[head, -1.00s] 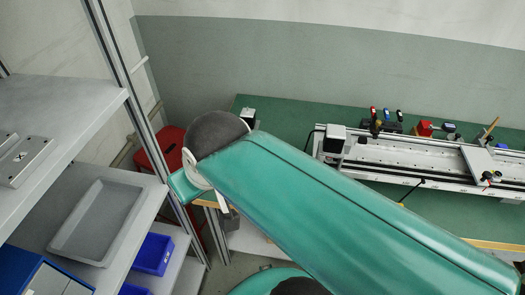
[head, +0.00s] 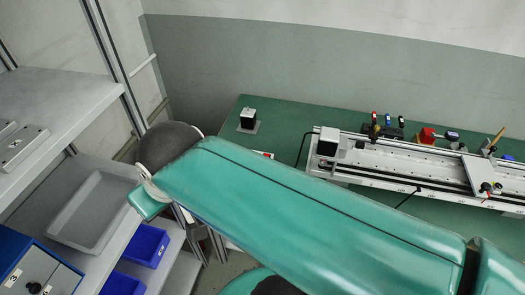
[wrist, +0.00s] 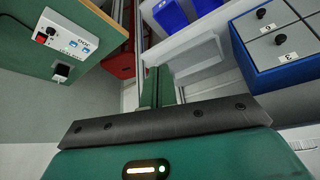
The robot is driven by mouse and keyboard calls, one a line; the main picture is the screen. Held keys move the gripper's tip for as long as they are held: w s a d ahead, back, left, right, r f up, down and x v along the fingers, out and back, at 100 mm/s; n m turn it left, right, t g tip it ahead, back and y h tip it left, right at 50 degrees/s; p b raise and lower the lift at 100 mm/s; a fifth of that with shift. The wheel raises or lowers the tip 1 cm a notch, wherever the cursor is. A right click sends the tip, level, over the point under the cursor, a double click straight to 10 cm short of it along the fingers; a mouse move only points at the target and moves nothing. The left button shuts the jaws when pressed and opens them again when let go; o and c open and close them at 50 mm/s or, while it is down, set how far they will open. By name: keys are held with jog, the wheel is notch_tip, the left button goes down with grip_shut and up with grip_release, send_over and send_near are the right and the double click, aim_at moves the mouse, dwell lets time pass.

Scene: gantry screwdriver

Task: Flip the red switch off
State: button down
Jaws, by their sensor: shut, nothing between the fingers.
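A white box (wrist: 66,34) with a small red switch (wrist: 51,31), a dark round part and two blue patches sits on the green table in the wrist view, upper left. I cannot tell which way the switch is set. In the head view only a small white-and-red piece (head: 264,154), probably this box, shows behind my arm. My gripper (wrist: 157,73) is shut and empty in the wrist view, apart from the box and to its right.
The green table (head: 220,128) carries a black block (head: 248,118) and a long rail unit (head: 400,165) with tools behind it. A grey shelf rack (head: 60,95) on the left holds a grey tray (head: 92,205), blue bins (head: 147,247) and a blue drawer box (head: 38,272).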

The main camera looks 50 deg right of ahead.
jog(key=shift+a, duration=0.15)
jog(key=shift+w+f, duration=0.1)
jog(key=shift+w, duration=0.05)
jog(key=w+d+m+g, duration=0.35)
jog(key=w+d, duration=0.35)
jog(key=d, duration=0.4)
jog(key=w+d+m+g, duration=0.2)
jog(key=w+d+m, duration=0.2)
jog(key=w+d, duration=0.55)
jog(key=s+d+f+m+y, duration=0.1)
jog(key=d+f, duration=0.3)
jog(key=d, duration=0.4)
jog(key=s+d+f+m+g+y, duration=0.1)
jog(key=s+d+f+m, duration=0.2)
jog(key=d, duration=0.6)
jog(key=s+d+f+m+y, duration=0.1)
jog(key=s+d+f+m, duration=0.1)
jog(key=d+f, duration=0.4)
jog(key=s+d, duration=0.1)
jog(key=d, duration=0.1)
jog(key=shift+d+f, duration=0.35)
jog(key=shift+g, duration=0.25)
